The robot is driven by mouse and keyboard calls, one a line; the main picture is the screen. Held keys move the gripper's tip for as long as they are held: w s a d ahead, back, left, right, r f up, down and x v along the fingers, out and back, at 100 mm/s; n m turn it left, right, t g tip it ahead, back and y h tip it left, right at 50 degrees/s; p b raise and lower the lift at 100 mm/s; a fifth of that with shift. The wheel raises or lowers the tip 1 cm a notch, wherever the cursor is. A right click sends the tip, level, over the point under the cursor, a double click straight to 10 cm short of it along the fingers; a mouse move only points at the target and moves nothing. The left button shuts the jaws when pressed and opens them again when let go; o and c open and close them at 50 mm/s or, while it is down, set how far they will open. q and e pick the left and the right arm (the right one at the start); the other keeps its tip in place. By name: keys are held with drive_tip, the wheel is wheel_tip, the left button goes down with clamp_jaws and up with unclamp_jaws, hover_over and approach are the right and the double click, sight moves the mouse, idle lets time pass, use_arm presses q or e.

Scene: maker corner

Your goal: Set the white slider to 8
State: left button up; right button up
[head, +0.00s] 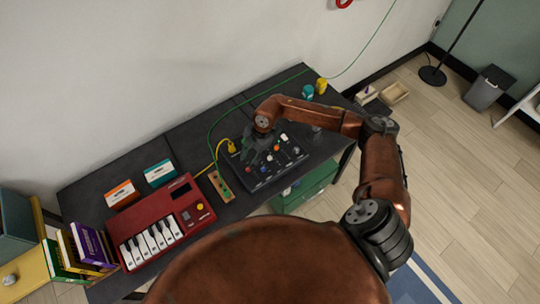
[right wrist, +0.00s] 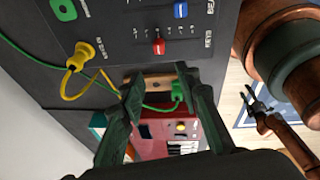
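The black slider panel (head: 262,181) lies on the dark table in the head view, with several small coloured knobs. In the right wrist view the panel (right wrist: 110,20) shows a red slider (right wrist: 158,46) and a blue slider (right wrist: 180,10); the white slider is not seen there. My right gripper (head: 254,150) is over the panel's left part. Its fingers (right wrist: 157,82) stand apart with nothing between them, beyond the panel edge in the wrist picture.
A red keyboard (head: 150,222) stands left of the panel, with a small wooden strip (head: 221,187) between them. A yellow cable (right wrist: 72,78) and a green cable (right wrist: 30,62) run beside the panel. Two small boxes (head: 121,194) (head: 159,173) stand behind the keyboard.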

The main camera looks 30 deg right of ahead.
sight(270, 157)
drive_tip(key=d+h, duration=0.1)
drive_tip(key=d, duration=0.2)
drive_tip(key=d+m+h, duration=0.1)
drive_tip(key=d, duration=0.3)
drive_tip(key=d+h, duration=0.1)
drive_tip(key=d, duration=0.2)
drive_tip(key=shift+w+d+r+m+g+h, duration=0.1)
drive_tip(key=shift+w+d+m+g+h, duration=0.05)
drive_tip(key=shift+w+m+g+h, duration=0.2)
drive_tip(key=shift+d+f, duration=0.1)
drive_tip(key=shift+f, duration=0.25)
wheel_tip(270, 157, down, 7)
drive_tip(key=shift+r, duration=0.1)
clamp_jaws()
